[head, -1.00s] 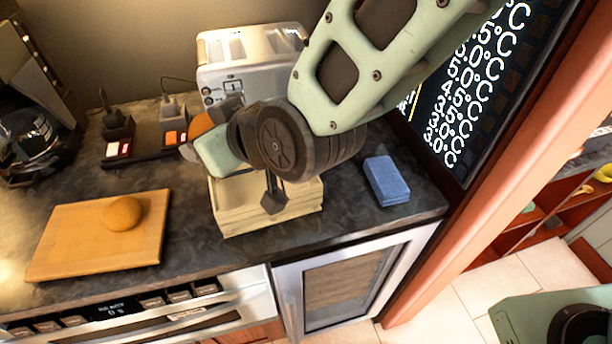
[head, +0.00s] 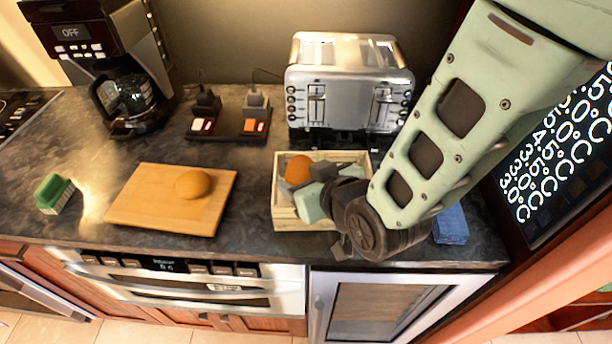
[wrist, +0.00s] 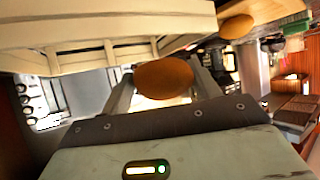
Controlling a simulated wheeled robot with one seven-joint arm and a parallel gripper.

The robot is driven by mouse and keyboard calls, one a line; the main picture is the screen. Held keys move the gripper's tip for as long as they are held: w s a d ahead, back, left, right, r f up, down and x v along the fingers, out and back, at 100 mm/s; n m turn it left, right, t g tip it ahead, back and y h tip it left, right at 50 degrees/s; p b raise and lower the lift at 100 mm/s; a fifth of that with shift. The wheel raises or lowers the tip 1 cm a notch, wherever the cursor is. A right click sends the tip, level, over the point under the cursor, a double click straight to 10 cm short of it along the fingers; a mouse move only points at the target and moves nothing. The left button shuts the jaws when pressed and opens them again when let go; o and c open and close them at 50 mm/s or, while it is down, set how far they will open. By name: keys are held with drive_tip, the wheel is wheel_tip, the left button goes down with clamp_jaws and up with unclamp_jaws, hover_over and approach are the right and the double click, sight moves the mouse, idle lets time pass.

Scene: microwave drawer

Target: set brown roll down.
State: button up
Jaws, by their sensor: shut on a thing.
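The brown roll (head: 298,168) is an orange-brown round bun between the fingers of my gripper (head: 308,180). In the wrist view the roll (wrist: 163,78) sits between the two fingertips, and the gripper is shut on it. In the head view the roll appears over the inside of a pale wooden crate (head: 285,217). I cannot tell whether it touches the crate's floor. The crate's slatted wall (wrist: 110,25) fills the top left of the wrist view. My gripper and arm hide the crate's right part.
A second roll (head: 193,184) rests on a wooden cutting board (head: 140,207) to the left. A toaster (head: 345,75) stands behind the crate, a blue block (head: 451,226) right of it. A green-topped sponge (head: 52,193) and a coffee maker (head: 125,95) are farther left.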

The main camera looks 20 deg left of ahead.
drive_tip(key=shift+f, duration=0.15)
drive_tip(key=shift+f+b, duration=0.4)
drive_tip(key=shift+b, duration=0.15)
drive_tip(key=shift+f, duration=0.15)
drive_tip(key=o, duration=1)
